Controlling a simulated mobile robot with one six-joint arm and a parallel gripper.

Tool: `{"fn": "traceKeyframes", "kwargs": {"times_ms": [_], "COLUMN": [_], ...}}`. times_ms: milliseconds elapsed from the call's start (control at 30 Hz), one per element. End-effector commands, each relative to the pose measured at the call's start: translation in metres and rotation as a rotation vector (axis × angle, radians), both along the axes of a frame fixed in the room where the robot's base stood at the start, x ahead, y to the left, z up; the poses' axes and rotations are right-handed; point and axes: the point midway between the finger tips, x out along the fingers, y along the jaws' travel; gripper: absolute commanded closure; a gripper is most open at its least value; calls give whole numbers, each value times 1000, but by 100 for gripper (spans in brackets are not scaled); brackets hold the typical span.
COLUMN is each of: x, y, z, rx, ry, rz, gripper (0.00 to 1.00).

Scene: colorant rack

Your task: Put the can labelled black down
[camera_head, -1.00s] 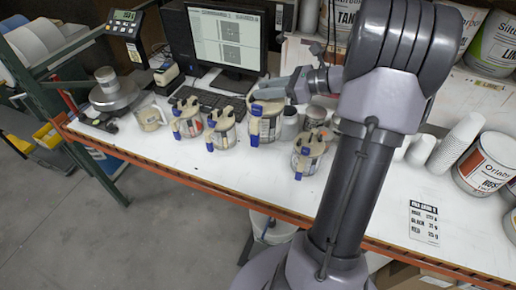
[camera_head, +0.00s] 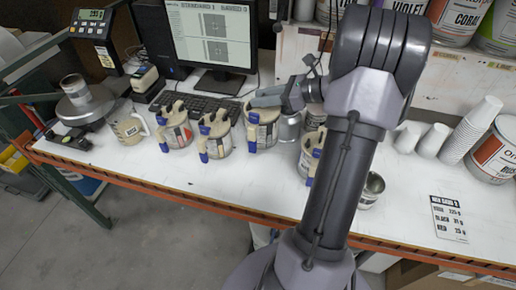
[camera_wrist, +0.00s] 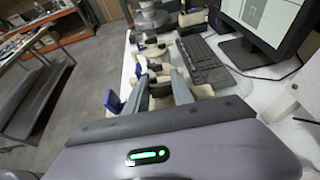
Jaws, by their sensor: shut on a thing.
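My gripper (camera_head: 267,97) is shut on the lid of a can with a beige lid and blue clamp (camera_head: 262,127), which I take as the black can; its label is too small to read. The can is upright over the white bench, and I cannot tell whether its base touches. Similar clamped cans stand to the left, one in the middle (camera_head: 215,136) and one further left (camera_head: 174,128).
A keyboard (camera_head: 200,103) and monitor (camera_head: 212,35) stand behind. A scale (camera_head: 85,104) and clear jug (camera_head: 127,127) are left. Another clamped can (camera_head: 308,155) is partly behind my arm. A grey container (camera_head: 290,126) sits close right of the held can. White cups (camera_head: 472,130) stand right.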

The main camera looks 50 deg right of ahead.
Motion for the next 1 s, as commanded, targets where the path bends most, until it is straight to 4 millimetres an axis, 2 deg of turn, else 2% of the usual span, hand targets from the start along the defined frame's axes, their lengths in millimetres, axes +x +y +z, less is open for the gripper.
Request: {"fn": "traceKeyframes", "kwargs": {"times_ms": [200, 500, 900, 933, 1000], "x": [0, 0, 0, 0, 0], "y": [0, 0, 0, 0, 0], "z": [-44, -90, -97, -97, -97], "rx": [3, 2, 1, 1, 1], "ry": [0, 0, -1, 0, 0], "rz": [-1, -1, -1, 0, 0], "gripper": [100, 100, 100, 65, 51]}}
